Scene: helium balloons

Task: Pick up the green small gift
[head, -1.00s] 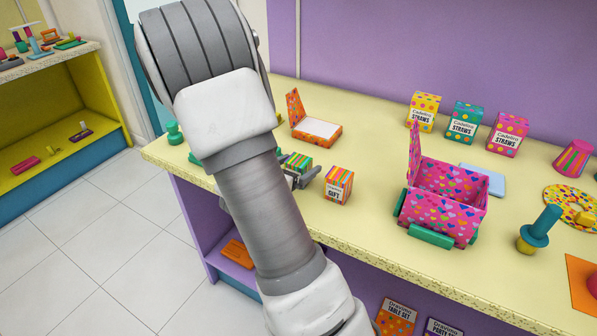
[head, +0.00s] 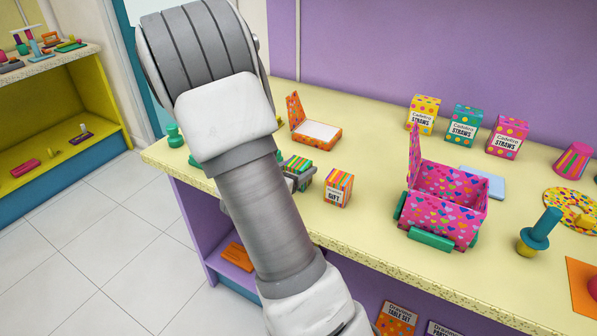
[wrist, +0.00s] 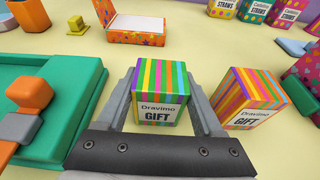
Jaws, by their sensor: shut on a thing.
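The green striped small gift (wrist: 160,92) stands between the two fingers of my gripper (wrist: 165,85) in the wrist view, its "Dravimo GIFT" label facing me. My gripper is shut on it. In the head view the green gift (head: 297,164) shows beside my arm, partly hidden by it and by the gripper. An orange striped gift (head: 338,188) stands just to the right, apart from the gripper; it also shows in the wrist view (wrist: 245,98).
An open orange box (head: 316,134) lies behind the gift. A green tray-like thing (wrist: 50,100) is close on the left in the wrist view. A pink heart-patterned open box (head: 443,203) stands right. Straws boxes (head: 463,125) line the back of the cream counter (head: 370,150).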

